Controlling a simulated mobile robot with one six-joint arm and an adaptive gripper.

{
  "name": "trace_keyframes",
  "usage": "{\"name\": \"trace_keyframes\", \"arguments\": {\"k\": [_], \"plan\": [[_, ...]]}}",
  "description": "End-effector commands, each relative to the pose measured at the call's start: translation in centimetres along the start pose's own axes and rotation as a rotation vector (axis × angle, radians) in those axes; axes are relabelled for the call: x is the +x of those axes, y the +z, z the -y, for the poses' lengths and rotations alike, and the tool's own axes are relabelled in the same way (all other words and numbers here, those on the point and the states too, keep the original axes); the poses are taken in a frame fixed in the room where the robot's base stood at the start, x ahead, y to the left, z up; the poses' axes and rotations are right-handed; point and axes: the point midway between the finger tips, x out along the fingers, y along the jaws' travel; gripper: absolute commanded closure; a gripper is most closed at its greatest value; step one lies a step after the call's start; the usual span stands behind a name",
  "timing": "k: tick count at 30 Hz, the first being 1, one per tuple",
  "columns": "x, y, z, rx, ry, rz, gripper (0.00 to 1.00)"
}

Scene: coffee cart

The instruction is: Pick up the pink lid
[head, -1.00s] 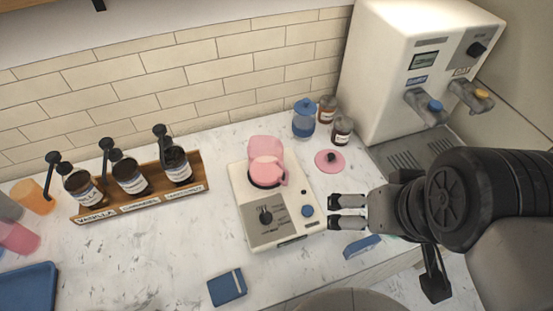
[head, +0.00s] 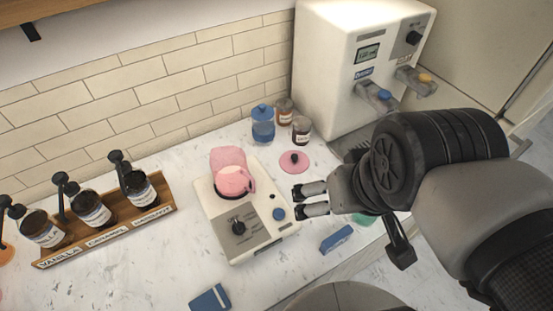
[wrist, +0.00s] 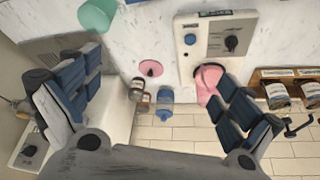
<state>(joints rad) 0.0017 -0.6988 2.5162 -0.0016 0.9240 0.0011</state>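The pink lid (head: 294,161) is a flat round disc with a dark knob. It lies on the marble counter, right of the white appliance and in front of the jars. In the wrist view the pink lid (wrist: 151,68) shows between and beyond the fingers. My gripper (head: 312,200) is in front of the lid and apart from it in the head view. In the wrist view my gripper (wrist: 150,95) has its fingers wide apart with nothing between them.
The white appliance (head: 255,240) bears a pink pitcher (head: 232,182). A blue jar (head: 263,125) and small brown jars (head: 301,130) stand behind the lid. A dispenser (head: 335,60) stands at the back right. A blue block (head: 336,238) and a teal item (head: 363,219) lie nearer the front.

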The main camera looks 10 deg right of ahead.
Motion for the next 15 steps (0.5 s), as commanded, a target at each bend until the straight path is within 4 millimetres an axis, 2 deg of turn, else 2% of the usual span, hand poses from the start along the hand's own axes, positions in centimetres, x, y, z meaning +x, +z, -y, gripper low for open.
{"name": "trace_keyframes", "arguments": {"k": [5, 8, 11, 15], "plan": [[1.2, -5.0, 0.1, 0.000, -0.001, 0.032, 0.01], [2.7, -8.2, 0.2, -0.001, -0.001, 0.050, 0.01], [4.7, -11.4, 0.3, -0.001, -0.001, 0.065, 0.01], [8.5, -15.4, 0.4, -0.002, -0.001, 0.089, 0.01]]}}
